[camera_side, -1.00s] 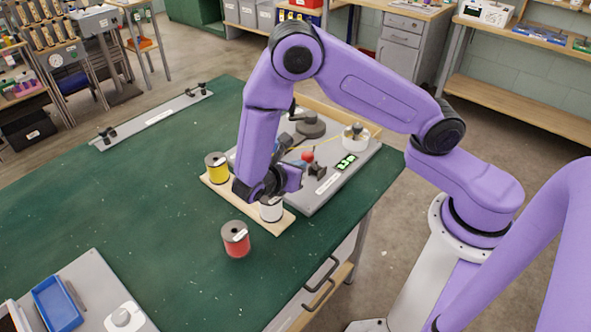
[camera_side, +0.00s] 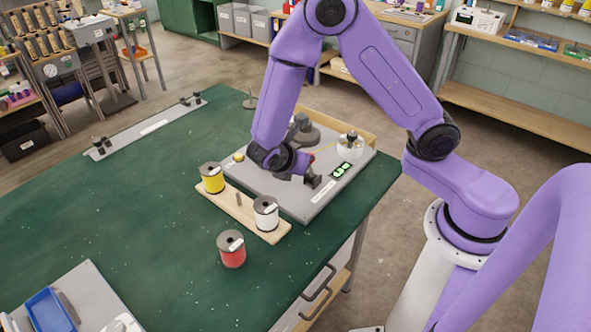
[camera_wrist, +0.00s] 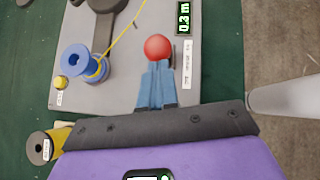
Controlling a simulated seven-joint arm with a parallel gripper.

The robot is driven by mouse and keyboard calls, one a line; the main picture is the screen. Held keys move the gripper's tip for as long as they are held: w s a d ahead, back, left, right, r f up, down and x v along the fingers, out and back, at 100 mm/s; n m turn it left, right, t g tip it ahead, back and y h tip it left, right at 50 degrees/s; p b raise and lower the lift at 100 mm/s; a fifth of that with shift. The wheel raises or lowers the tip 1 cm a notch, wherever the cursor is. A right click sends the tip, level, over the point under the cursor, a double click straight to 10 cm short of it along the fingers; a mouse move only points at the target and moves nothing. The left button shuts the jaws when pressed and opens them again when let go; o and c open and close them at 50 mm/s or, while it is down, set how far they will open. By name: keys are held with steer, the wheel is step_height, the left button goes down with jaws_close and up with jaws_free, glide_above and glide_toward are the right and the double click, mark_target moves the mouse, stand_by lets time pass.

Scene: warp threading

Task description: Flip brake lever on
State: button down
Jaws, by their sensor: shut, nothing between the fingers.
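The brake lever's red ball knob (camera_wrist: 157,47) shows in the wrist view, straight ahead of my fingertips. In the side view the red knob (camera_side: 310,158) is mostly hidden by my gripper. My gripper (camera_wrist: 156,68) is shut with nothing between its blue fingers. Its tips are right at the near side of the knob; I cannot tell whether they touch. The side view shows my gripper (camera_side: 304,168) low over the grey machine plate (camera_side: 290,205). The lever's shaft is hidden.
A blue spool (camera_wrist: 76,60) with yellow thread and a green display (camera_wrist: 184,17) flank the knob. A wooden board (camera_side: 225,197) holds a yellow spool (camera_side: 212,178) and a white spool (camera_side: 265,212). A red spool (camera_side: 231,249) stands in front on the green table.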

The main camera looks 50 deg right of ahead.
steer(key=d+r+y, duration=0.1)
steer(key=d+y, duration=0.3)
steer(key=d, duration=0.5)
steer(key=shift+d+r, duration=0.3)
steer(key=shift+d, duration=0.2)
stand_by(0.3)
steer(key=d+r+v, duration=0.1)
steer(key=d+v, duration=0.1)
steer(key=v, duration=1.1)
steer(key=shift+s, duration=0.15)
